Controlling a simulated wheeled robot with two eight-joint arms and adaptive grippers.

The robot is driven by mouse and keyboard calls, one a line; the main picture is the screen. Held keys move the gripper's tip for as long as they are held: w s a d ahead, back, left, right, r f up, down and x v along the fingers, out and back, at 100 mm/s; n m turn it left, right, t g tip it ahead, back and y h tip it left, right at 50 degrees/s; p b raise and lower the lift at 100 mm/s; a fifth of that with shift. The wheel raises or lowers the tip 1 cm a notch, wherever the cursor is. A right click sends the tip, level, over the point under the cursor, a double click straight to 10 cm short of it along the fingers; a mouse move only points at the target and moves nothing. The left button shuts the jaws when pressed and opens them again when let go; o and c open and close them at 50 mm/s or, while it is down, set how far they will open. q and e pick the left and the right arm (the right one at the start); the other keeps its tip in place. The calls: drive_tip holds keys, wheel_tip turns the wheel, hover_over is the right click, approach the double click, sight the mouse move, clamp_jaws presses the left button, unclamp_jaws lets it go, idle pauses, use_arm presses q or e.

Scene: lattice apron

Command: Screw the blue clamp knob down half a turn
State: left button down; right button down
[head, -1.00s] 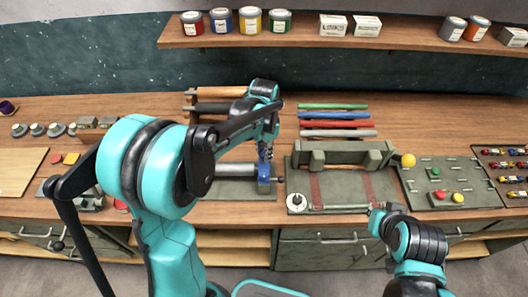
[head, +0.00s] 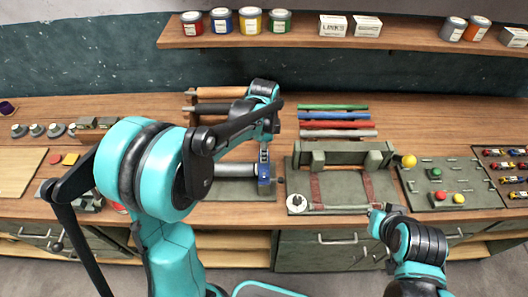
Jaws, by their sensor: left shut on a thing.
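The blue clamp knob (head: 264,169) sits at the right end of a grey cylinder (head: 236,169) on the workbench, with a blue block below it. My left gripper (head: 264,158) points down from above and is shut on the knob; the fingers partly hide it. My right gripper (head: 373,211) is low in front of the bench edge, apart from the clamp. Its fingers are too small to tell open from shut.
A green frame fixture (head: 343,191) with a white dial (head: 298,202) stands just right of the clamp. Coloured rods (head: 335,115) lie behind it. A green board (head: 448,180) with coloured knobs is further right. My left arm hides part of the bench.

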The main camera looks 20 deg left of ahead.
idle(0.4)
use_arm(q)
drive_tip(key=c, duration=1.3)
unclamp_jaws()
wheel_tip(320, 180, up, 12)
drive_tip(key=s+a+f+n+t+b, duration=0.2)
drive_tip(key=s+f+n+t+b, duration=0.5)
drive_tip(key=s+f+n, duration=0.7)
drive_tip(key=s+b, duration=0.2)
drive_tip(key=s, duration=0.1)
drive_tip(key=shift+n+b, duration=0.3)
drive_tip(key=shift+b, duration=0.1)
